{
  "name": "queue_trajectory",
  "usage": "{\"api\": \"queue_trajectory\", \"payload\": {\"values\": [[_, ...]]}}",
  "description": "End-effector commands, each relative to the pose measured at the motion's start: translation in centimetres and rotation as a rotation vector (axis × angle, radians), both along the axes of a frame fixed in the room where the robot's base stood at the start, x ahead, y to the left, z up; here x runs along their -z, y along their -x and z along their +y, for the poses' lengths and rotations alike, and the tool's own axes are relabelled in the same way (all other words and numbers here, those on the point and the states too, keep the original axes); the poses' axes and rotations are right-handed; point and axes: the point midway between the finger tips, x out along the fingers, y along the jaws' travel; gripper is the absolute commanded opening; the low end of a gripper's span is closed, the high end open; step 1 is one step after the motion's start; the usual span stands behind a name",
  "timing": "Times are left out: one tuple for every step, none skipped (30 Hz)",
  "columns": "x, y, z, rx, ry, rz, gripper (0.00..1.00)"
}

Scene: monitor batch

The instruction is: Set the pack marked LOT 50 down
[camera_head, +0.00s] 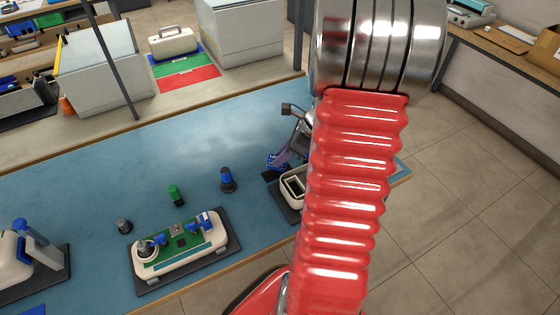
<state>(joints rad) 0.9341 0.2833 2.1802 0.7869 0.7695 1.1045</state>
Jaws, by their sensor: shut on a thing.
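My gripper (276,161) shows in part at the centre of the view, just left of my red arm, with bluish fingers pointing down and left. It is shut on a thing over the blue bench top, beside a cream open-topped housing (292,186). The held thing is too small and too covered to make out, and no LOT 50 mark can be read. I cannot tell whether it touches anything below. My arm hides the right part of the gripper and of the housing.
On the blue bench (120,184), a cream unit with a green board (180,245) sits on a dark mat. A blue-topped cylinder (227,180), a green cylinder (176,194) and a grey one (124,226) stand near it. Another device (28,255) is at the left. Bare bench lies behind them.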

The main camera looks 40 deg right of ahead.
Motion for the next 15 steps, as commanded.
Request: {"api": "queue_trajectory", "payload": {"values": [[0.7,0.0,0.1,0.0,-0.003,0.002,0.0],[1.0,0.0,0.0,0.001,-0.003,0.0,0.0],[1.5,0.0,0.0,0.002,-0.003,0.002,0.0],[1.7,0.0,0.0,0.001,-0.002,0.001,0.0],[1.9,0.0,0.0,0.0,-0.002,0.001,0.0],[2.0,0.0,0.0,0.0,-0.001,0.001,0.0],[2.0,0.0,0.0,0.001,0.0,0.0,0.0],[2.0,0.0,0.0,0.001,0.0,0.0,0.0],[2.0,0.0,0.0,0.0,0.001,0.0,0.0],[2.0,0.0,0.0,0.0,0.001,0.0,0.0],[2.0,0.0,0.0,0.001,0.0,0.0,0.0],[2.0,0.0,0.0,0.001,0.0,0.0,0.0],[2.0,0.0,0.0,0.001,0.0,0.0,0.0],[2.0,0.0,0.0,0.001,0.0,0.0,0.0],[2.0,0.0,0.0,0.001,0.0,0.0,0.0]]}}
